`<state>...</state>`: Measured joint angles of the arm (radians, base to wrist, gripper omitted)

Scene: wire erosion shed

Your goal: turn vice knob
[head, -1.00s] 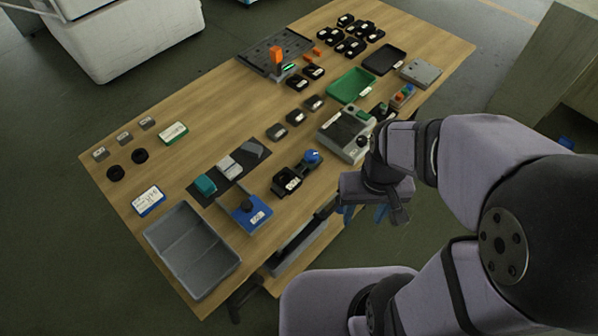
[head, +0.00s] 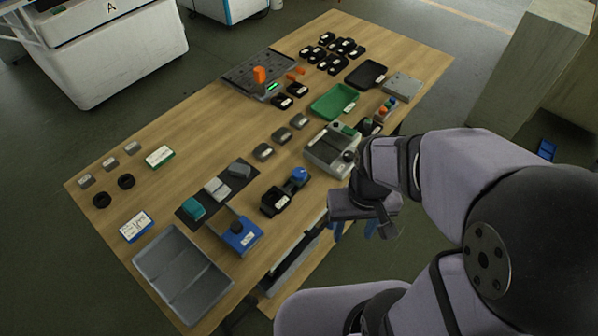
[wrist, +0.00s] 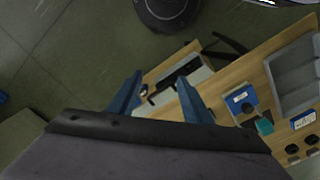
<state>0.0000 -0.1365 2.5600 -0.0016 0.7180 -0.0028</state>
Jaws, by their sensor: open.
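The likely vice is a small black fixture (head: 274,201) near the front edge of the table, with a round blue knob (head: 300,175) at its right end. My gripper (head: 352,230) hangs beyond the table's front edge, to the right of and lower in the picture than the knob, apart from it. Its two blue fingers are spread, with nothing between them; they also show in the wrist view (wrist: 157,93). I cannot make out the blue knob in the wrist view.
A blue box with a black knob (head: 239,234) and a grey tray (head: 169,270) stand left of the vice. A grey device (head: 327,156) stands to its right, near my wrist. A green tray (head: 331,101) lies behind.

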